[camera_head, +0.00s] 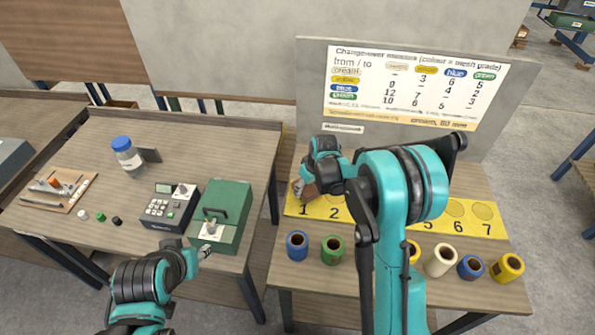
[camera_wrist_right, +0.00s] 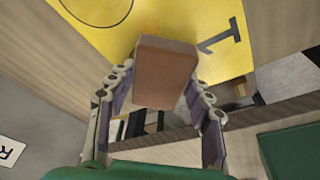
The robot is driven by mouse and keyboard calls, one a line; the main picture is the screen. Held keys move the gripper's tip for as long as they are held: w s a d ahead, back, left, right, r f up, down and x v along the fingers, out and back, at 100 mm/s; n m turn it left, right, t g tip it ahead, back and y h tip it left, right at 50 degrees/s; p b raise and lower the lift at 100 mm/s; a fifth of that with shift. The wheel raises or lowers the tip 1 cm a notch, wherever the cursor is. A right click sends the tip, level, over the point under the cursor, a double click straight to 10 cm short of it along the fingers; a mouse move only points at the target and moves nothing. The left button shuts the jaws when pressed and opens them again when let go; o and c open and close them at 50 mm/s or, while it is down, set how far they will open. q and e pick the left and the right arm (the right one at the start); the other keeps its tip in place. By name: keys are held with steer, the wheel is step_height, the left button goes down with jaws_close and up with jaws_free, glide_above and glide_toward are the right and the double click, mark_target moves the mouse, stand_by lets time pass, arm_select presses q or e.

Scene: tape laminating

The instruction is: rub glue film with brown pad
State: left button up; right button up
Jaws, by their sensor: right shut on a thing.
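My right gripper (camera_wrist_right: 160,100) is shut on a brown pad (camera_wrist_right: 165,72), a plain block held between its fingers in the right wrist view. The pad is over the edge of the yellow numbered strip (camera_wrist_right: 215,45), near the figure 1. I cannot tell whether it touches the strip. In the head view my right gripper (camera_head: 303,189) is at the strip's left end, partly hidden by my own arm. My left gripper (camera_head: 205,251) is beside the front of a green box (camera_head: 230,238); its fingers are too small to read. I cannot make out a separate glue film.
Blue (camera_head: 297,245), green (camera_head: 333,249), cream (camera_head: 440,261) and yellow (camera_head: 507,267) rolls stand along the right table's front. A sign board (camera_head: 415,85) rises behind. The left table holds a keypad device (camera_head: 168,207) and a blue-capped bottle (camera_head: 128,157). A gap separates the tables.

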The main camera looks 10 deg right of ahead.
steer(key=shift+w+a, duration=0.1)
steer(key=shift+a, duration=0.3)
steer(key=shift+w+a+r, duration=0.1)
steer(key=shift+a, duration=0.25)
steer(key=shift+a+r+p, duration=0.1)
steer(key=shift+r+p, duration=0.35)
steer(key=shift+r, duration=0.45)
steer(key=shift+d+r+p, duration=0.25)
steer(key=shift+r+p, duration=0.25)
steer(key=shift+r, duration=0.2)
step_height(320, 180, up, 2)
steer(key=shift+a+r+p, duration=0.1)
steer(key=shift+a+p, duration=0.05)
steer(key=shift+p, duration=0.55)
steer(key=shift+r+p, duration=0.75)
steer(key=shift+r, duration=0.45)
arm_select(q)
steer(key=r, duration=0.4)
steer(key=shift+s+d+r, duration=0.1)
steer(key=shift+d+r, duration=0.1)
steer(key=shift+r, duration=0.15)
